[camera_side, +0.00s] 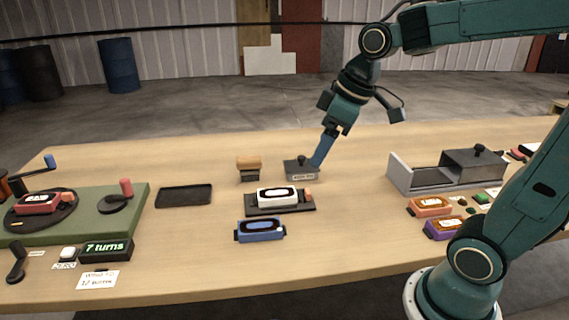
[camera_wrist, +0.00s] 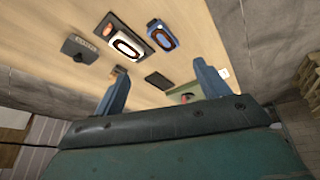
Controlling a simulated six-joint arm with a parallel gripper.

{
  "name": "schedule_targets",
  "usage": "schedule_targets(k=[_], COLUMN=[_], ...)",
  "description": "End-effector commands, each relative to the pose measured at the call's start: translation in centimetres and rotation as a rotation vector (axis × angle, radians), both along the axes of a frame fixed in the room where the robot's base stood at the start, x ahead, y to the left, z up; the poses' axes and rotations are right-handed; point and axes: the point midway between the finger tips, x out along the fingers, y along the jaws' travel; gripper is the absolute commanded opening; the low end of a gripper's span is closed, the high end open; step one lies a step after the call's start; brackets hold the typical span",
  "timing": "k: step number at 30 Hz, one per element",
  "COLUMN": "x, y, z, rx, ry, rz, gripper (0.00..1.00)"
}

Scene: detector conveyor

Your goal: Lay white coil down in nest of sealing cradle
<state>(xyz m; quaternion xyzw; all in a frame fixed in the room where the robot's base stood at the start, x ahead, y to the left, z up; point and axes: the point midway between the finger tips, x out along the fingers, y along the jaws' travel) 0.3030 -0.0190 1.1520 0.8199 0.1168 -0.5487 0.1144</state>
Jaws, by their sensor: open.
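The white coil (camera_side: 278,196) lies flat in the black cradle (camera_side: 307,209), which has an orange piece at its right end. The white coil also shows in the wrist view (camera_wrist: 113,41), with the cradle's edge (camera_wrist: 101,23) beside it. My gripper (camera_side: 318,165) is behind the cradle, apart from the coil. In the wrist view my gripper (camera_wrist: 160,83) has its two blue fingers wide apart with nothing between them. In the side view the fingertips are partly hidden at a dark grey labelled block (camera_side: 300,173).
A blue coil (camera_side: 261,232) lies in front of the cradle. A wooden-handled stamp-like tool (camera_side: 249,168) and an empty black tray (camera_side: 184,195) stand to the left. A green winding board (camera_side: 85,212) holds a red coil. An open grey box (camera_side: 426,180) and orange and purple coils are right.

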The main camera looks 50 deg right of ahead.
Motion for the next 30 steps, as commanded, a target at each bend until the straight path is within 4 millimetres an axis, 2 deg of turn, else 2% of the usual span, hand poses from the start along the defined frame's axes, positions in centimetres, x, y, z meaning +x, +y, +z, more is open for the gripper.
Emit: schedule_targets(k=[1,9,15,21,30], x=[-1.2,-7.1,-10.6,-12.2,-12.4], y=[0.5,1.7,1.9,1.9,1.9], z=[0.3,0.5,-0.2,-0.7,-0.8], rx=[0.001,0.028,0.057,0.074,0.077], ry=[-0.012,-0.056,-0.084,-0.099,-0.099], rz=[-0.021,-0.169,-0.264,-0.313,-0.321], gripper=[0.74,0.74,0.74,0.74,0.74])
